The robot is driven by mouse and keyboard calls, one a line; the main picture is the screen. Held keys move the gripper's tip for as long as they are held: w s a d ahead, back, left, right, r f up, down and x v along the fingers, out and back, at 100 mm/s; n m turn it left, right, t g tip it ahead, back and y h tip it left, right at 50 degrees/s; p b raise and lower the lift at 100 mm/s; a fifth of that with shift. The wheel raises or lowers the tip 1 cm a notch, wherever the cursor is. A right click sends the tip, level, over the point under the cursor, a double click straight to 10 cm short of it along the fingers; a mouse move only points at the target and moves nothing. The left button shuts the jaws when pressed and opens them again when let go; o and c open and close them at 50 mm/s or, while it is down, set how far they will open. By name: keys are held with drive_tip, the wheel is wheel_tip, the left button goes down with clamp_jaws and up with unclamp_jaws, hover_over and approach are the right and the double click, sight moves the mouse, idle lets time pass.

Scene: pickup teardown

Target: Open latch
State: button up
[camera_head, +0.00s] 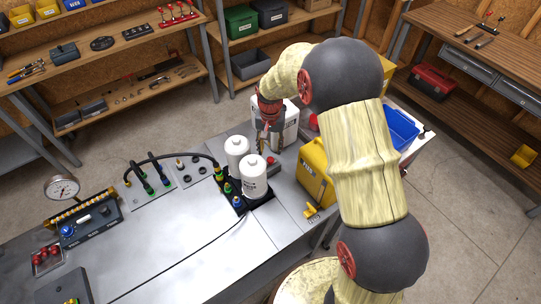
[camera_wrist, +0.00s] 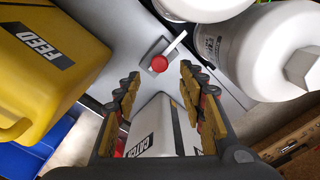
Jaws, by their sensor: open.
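The likely latch is a small lever with a red round knob (camera_wrist: 159,63) and a pale arm on a grey plate, seen in the wrist view. In the head view its red knob (camera_head: 270,160) shows beside the white canisters. My gripper (camera_wrist: 160,82) is open and empty, its two fingers on either side of the view below the knob. The knob lies beyond the fingertips, in line with the gap, and appears untouched. In the head view my gripper (camera_head: 262,142) points down near the canisters, partly hidden by them.
Two white canisters (camera_head: 254,178) stand close by; they also show in the wrist view (camera_wrist: 249,45). A yellow FEED container (camera_head: 315,170) and a white CATCH container (camera_wrist: 153,128) flank the gripper. A blue bin (camera_head: 400,127) is behind.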

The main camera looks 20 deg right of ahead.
sight(270, 159)
wheel_tip(270, 159, down, 6)
drive_tip(key=shift+f, duration=0.1)
drive_tip(key=shift+c, duration=1.1)
drive_tip(key=c, duration=0.7)
clamp_jaws()
